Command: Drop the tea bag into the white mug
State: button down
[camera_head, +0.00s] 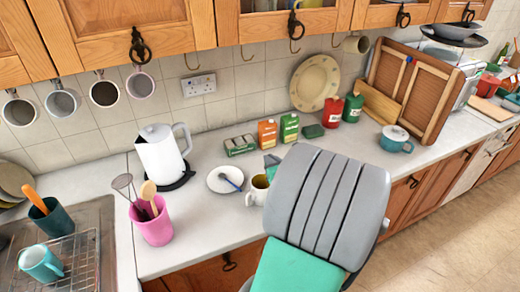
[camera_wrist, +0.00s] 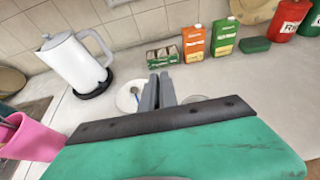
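The white mug (camera_head: 257,190) stands on the counter in the head view, brownish inside and partly covered by my arm. In the wrist view a bit of its pale rim (camera_wrist: 196,99) shows behind my gripper's dark bar. My gripper (camera_wrist: 160,77) has its two grey fingers close together, with nothing visible between the tips. In the head view my gripper (camera_head: 271,164) is mostly hidden by my arm, just behind the mug. A small divided box (camera_head: 240,145) with packets stands against the back wall; it also shows in the wrist view (camera_wrist: 163,54). I cannot make out a single tea bag.
A white saucer (camera_head: 225,180) with a blue-handled spoon lies left of the mug. A white kettle (camera_head: 160,155), a pink utensil pot (camera_head: 153,222), orange (camera_head: 267,133) and green (camera_head: 289,127) cartons stand around. A teal pot (camera_head: 396,140) is right. Several mugs hang above.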

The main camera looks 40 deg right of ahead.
notch_tip(320, 180, down, 6)
jog(key=b, duration=0.4)
jog(key=shift+a, duration=0.15)
jog(key=c, duration=1.6)
grip_release()
jog(key=shift+r, duration=0.1)
jog(key=shift+o, duration=0.2)
jog(key=v, duration=0.7)
jog(key=shift+s, duration=0.35)
